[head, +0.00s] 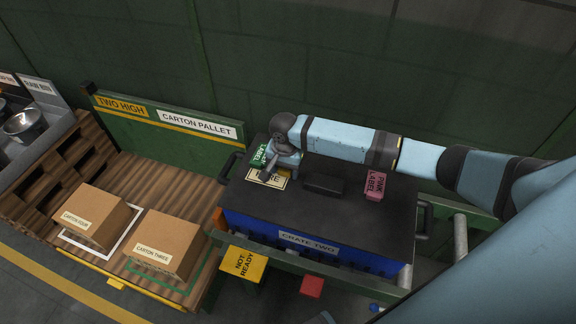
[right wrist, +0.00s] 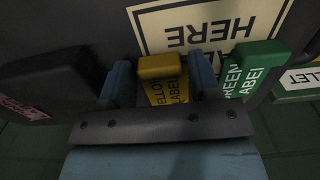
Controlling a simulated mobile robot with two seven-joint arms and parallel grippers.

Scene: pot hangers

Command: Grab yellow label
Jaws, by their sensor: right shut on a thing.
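The yellow label (right wrist: 162,70) is a small yellow block with dark lettering, seen in the right wrist view between the two blue fingers. My right gripper (right wrist: 160,82) is shut on it. In the head view my right gripper (head: 268,168) is over the left part of the dark lid of crate two (head: 345,235), and it hides the yellow label there. A cream "label here" patch (head: 282,183) lies under and beside the gripper; it also shows in the right wrist view (right wrist: 213,40). My left gripper is not in view.
The green label (right wrist: 258,62) stands close beside my right gripper. A pink label (head: 375,186) and a black handle block (head: 323,184) are on the lid to the right. A pallet (head: 150,185) with two cartons is at the left.

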